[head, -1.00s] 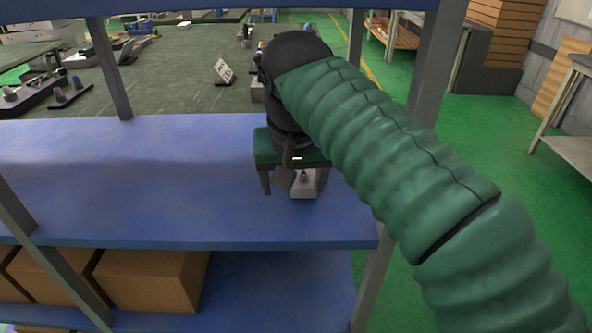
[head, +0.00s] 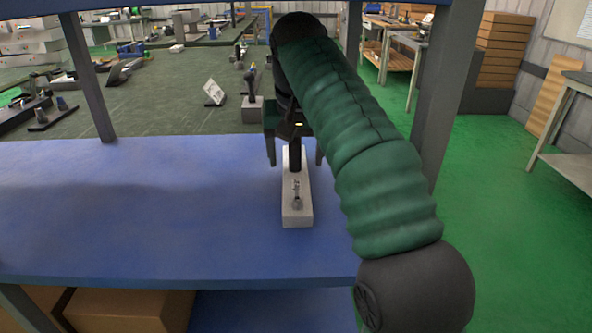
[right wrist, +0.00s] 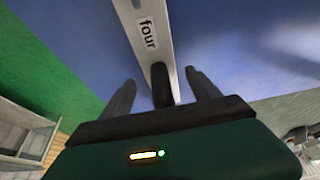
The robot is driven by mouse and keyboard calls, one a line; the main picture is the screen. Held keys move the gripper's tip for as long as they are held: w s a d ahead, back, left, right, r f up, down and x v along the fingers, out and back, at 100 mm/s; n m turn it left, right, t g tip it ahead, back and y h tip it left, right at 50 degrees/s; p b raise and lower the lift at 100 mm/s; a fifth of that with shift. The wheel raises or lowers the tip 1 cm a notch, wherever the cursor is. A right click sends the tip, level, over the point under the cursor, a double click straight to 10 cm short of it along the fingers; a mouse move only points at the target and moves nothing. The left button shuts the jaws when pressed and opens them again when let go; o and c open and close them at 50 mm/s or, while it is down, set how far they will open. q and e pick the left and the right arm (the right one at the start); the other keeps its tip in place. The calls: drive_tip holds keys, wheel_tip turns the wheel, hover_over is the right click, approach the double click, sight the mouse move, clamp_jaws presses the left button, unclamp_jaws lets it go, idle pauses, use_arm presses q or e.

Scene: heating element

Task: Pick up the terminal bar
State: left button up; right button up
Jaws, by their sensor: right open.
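A pale grey terminal bar (head: 296,214) lies on the blue shelf, pointing away from me. It has a small knob near its close end and a black upright post (head: 294,157) farther back. In the right wrist view the bar (right wrist: 138,10) carries a label reading "four", and the black post (right wrist: 161,88) stands between my fingers. My right gripper (head: 294,150) is open, with one finger on each side of the post. The far end of the bar is partly hidden behind the gripper. My left gripper is not in view.
The blue shelf (head: 130,215) is bare to the left of the bar. Grey uprights (head: 92,95) stand at its far left and at its right (head: 440,110). Behind it is a dark table with a white sign (head: 214,92) and other parts. A cardboard box (head: 130,310) sits below.

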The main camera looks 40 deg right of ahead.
drive_tip(key=shift+b+x, duration=0.7)
drive_tip(key=shift+x, duration=0.2)
drive_tip(key=shift+a+r, duration=0.15)
drive_tip(key=shift+r, duration=0.25)
drive_tip(key=shift+c, duration=1)
clamp_jaws()
